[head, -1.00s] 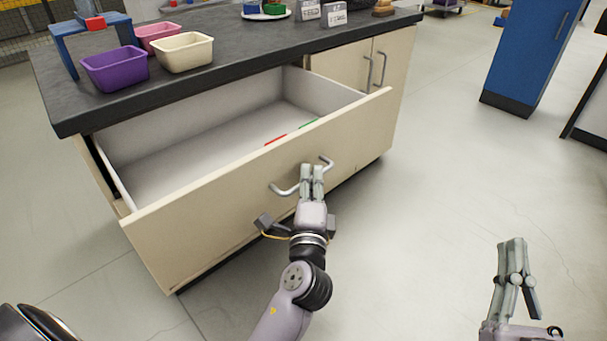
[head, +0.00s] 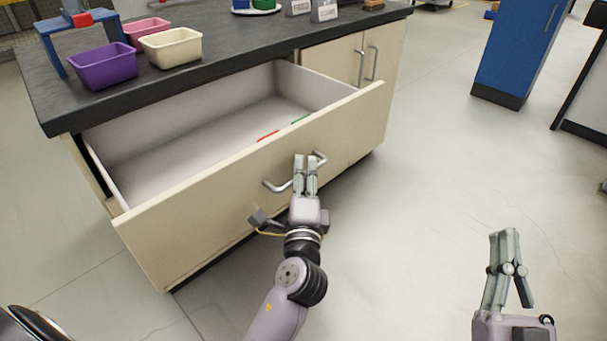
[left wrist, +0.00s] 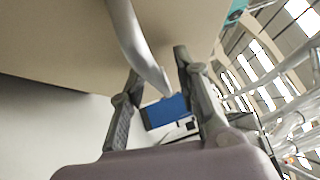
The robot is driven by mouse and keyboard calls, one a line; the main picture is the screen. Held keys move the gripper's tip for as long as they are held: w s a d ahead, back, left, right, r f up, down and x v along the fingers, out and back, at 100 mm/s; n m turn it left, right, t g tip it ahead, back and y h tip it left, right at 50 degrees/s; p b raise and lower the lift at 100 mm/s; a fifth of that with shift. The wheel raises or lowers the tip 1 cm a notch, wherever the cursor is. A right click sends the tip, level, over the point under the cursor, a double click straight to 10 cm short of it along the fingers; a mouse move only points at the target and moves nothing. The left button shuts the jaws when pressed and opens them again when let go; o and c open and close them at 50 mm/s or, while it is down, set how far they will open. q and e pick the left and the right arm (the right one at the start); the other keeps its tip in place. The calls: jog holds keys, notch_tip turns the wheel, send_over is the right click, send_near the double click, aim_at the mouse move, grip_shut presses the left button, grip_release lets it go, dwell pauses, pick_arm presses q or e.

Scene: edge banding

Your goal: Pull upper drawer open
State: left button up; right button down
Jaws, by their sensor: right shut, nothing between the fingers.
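The upper drawer (head: 205,205) is a wide cream front, pulled well out from under the dark worktop. Its grey interior shows. Its curved metal handle (head: 276,187) sits on the front and also shows in the left wrist view (left wrist: 128,32). My right gripper (head: 505,233) is shut and empty, low at the right over the floor, away from the drawer.
A purple bin (head: 103,66), a cream bin (head: 171,48) and a pink bin (head: 148,27) stand on the worktop (head: 225,62). A cupboard with two upright handles (head: 366,63) is right of the drawer. A blue cabinet (head: 516,50) stands beyond clear floor.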

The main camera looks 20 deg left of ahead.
pick_arm(q)
jog(key=v, duration=1.2)
jog(key=shift+f, duration=0.1)
